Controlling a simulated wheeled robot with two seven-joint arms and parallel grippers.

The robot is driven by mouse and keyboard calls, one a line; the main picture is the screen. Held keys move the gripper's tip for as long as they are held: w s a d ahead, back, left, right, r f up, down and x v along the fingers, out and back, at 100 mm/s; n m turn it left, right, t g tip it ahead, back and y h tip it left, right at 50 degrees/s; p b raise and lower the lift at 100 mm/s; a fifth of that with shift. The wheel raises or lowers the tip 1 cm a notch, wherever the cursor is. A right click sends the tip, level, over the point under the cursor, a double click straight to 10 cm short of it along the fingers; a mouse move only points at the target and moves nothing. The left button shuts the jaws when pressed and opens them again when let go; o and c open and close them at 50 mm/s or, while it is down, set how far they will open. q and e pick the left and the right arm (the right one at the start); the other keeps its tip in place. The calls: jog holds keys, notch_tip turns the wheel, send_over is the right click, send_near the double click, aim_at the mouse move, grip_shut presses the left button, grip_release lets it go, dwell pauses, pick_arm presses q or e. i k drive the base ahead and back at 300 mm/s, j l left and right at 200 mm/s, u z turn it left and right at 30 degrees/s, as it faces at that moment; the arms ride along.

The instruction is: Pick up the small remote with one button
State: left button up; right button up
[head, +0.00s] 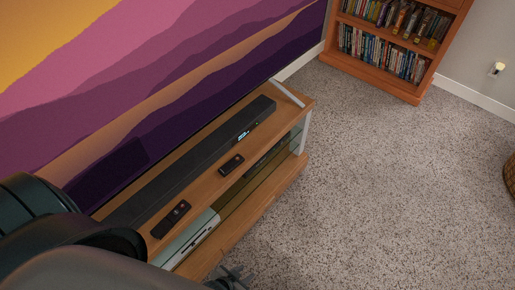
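Two small dark remotes lie on the wooden top of the TV stand (204,185), in front of the soundbar. One remote (231,165) is nearer the middle of the stand. The other remote (171,219) is nearer my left arm and shows a round mark. Both are too small in the head view to count their buttons surely. My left gripper (234,278) shows only partly at the bottom edge, low and in front of the stand, apart from both remotes. Its finger opening is not clear. My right gripper is not in view.
A long black soundbar (195,160) lies behind the remotes, below a large TV screen (160,75). A pale device (188,240) sits on the shelf below. A bookcase (392,45) stands at the back. The carpet (390,190) to the right is clear.

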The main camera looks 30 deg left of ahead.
aim_at(229, 166)
jog(key=i+l, duration=0.65)
jog(key=i, duration=0.2)
jog(key=u, duration=2.45)
